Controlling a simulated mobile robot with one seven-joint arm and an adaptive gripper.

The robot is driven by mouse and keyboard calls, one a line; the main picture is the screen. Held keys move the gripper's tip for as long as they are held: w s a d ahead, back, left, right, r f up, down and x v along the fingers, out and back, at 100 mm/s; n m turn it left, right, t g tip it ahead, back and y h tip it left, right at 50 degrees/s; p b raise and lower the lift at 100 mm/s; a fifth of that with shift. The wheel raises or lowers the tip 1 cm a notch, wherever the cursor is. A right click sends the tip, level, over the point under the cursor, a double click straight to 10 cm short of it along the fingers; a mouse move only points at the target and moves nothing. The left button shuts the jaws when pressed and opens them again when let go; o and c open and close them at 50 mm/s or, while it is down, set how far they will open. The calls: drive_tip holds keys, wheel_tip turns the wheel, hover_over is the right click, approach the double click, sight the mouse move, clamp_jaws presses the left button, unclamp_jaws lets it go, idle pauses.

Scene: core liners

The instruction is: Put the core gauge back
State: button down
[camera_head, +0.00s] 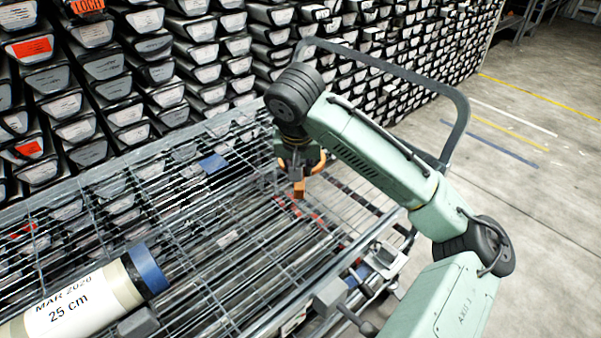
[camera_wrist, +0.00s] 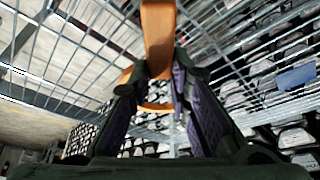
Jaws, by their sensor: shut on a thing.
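My gripper (camera_head: 297,160) is over the wire cart, pointing down, and is shut on an orange piece that appears to be the core gauge (camera_head: 299,188). In the wrist view, the fingers of my gripper (camera_wrist: 158,76) close on the orange core gauge (camera_wrist: 158,28) from both sides. Its straight part runs out past the fingertips, and a curved orange part shows between and behind the fingers. The rest of its shape is hidden by the fingers. I cannot tell whether it touches the cart.
The wire-mesh cart (camera_head: 205,268) has a grey push handle (camera_head: 462,105) on the right. A cream tube with a blue end (camera_head: 148,268), marked 25 cm, lies at lower left. Stacked core trays (camera_head: 200,55) fill the back. Open concrete floor (camera_head: 545,195) is at right.

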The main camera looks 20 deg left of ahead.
drive_tip(key=shift+f, duration=1.4)
drive_tip(key=c, duration=1.5)
unclamp_jaws()
drive_tip(key=shift+f, duration=0.1)
drive_tip(key=v, duration=1.2)
drive_tip(key=shift+b, duration=0.4)
